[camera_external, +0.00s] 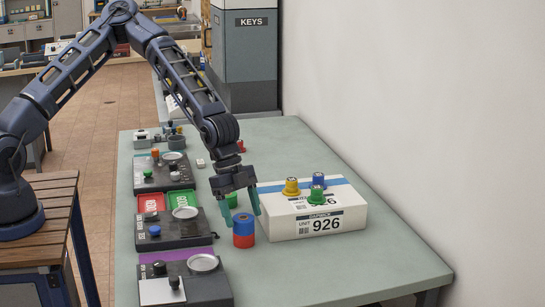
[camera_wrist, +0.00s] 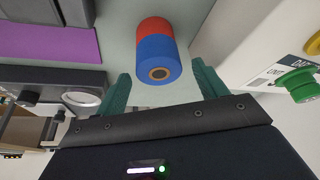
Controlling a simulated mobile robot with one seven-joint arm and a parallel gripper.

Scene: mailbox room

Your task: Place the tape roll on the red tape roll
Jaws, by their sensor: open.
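A blue tape roll (camera_external: 243,221) sits on top of the red tape roll (camera_external: 244,240), upright on the table beside the white box. They look lined up as one cylinder. In the wrist view the blue roll (camera_wrist: 158,58) shows its end with a tan core, and the red roll (camera_wrist: 154,28) shows past it. My gripper (camera_external: 241,208) is open just above the stack, its teal fingers apart. In the wrist view the blue roll lies between the finger lines of my gripper (camera_wrist: 160,72), with a gap on each side. Nothing is held.
The white box (camera_external: 346,217) marked 926 stands close at the right, with yellow (camera_external: 291,188), blue (camera_external: 318,180) and green (camera_external: 316,195) pieces on top. Dark desk devices (camera_external: 180,228) line the left. The table (camera_external: 340,272) is clear in front of the box.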

